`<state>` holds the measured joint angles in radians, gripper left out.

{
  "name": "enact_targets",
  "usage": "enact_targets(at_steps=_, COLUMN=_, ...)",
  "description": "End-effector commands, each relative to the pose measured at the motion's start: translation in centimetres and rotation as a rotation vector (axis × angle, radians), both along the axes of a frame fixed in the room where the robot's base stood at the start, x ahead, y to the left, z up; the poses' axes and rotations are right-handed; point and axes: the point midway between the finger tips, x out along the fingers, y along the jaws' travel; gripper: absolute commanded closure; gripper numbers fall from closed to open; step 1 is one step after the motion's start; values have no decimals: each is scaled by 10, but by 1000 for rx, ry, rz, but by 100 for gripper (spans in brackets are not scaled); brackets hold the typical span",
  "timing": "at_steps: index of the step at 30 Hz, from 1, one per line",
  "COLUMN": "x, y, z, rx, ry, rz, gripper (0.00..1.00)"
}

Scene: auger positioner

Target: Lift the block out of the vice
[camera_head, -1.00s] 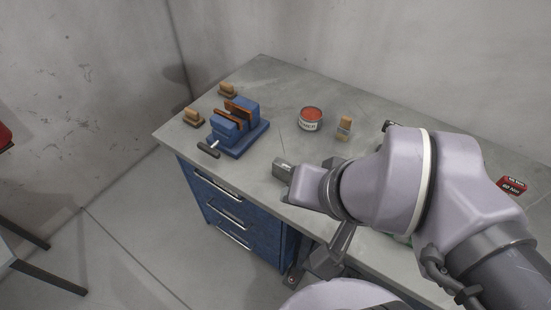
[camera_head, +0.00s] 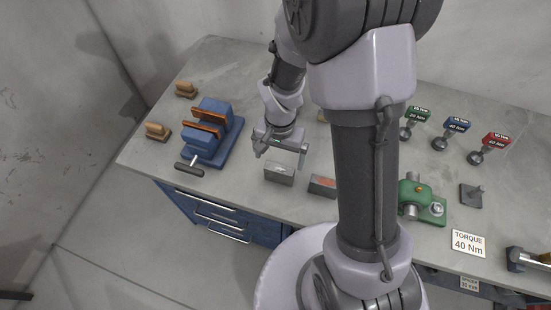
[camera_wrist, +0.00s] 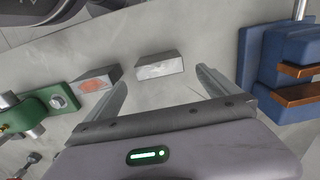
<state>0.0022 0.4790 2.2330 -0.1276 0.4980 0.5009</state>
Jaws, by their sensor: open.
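The blue vice (camera_head: 212,133) with copper-coloured jaw faces stands at the table's left; it shows at the right edge of the wrist view (camera_wrist: 285,62). I see no block between its jaws. A plain grey block (camera_head: 279,173) lies on the table right of the vice. It also shows in the wrist view (camera_wrist: 160,66), between my fingertips in the picture. My gripper (camera_head: 281,156) is open and empty, pointing down just above and behind this block in the head view. Whether a finger touches it I cannot tell.
A grey block with an orange patch (camera_head: 322,186) lies close right of the plain block. The vice's handle (camera_head: 189,168) sticks out in front. Two wooden-topped pieces (camera_head: 157,132) stand left of it. A green fixture (camera_head: 420,199) and labelled tools stand further right.

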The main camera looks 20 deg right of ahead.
Motion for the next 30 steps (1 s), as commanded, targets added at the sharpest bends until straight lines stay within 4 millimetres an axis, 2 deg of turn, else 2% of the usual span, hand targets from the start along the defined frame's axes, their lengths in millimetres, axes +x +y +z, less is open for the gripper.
enact_targets(at_steps=1, x=-1, y=0, z=-18, rx=0, ry=5, rz=0, gripper=0)
enact_targets(at_steps=3, x=-1, y=0, z=-33, rx=1, ry=3, rz=0, gripper=0)
enact_targets(at_steps=8, x=-1, y=0, z=-51, rx=1, ry=1, rz=0, gripper=0)
enact_targets(at_steps=15, x=-4, y=-1, z=-95, rx=0, ry=2, rz=0, gripper=0)
enact_targets(at_steps=23, x=-3, y=-1, z=-99, rx=1, ry=-1, rz=0, gripper=0)
enact_targets(at_steps=30, x=-3, y=-1, z=-99, rx=1, ry=-1, rz=0, gripper=45)
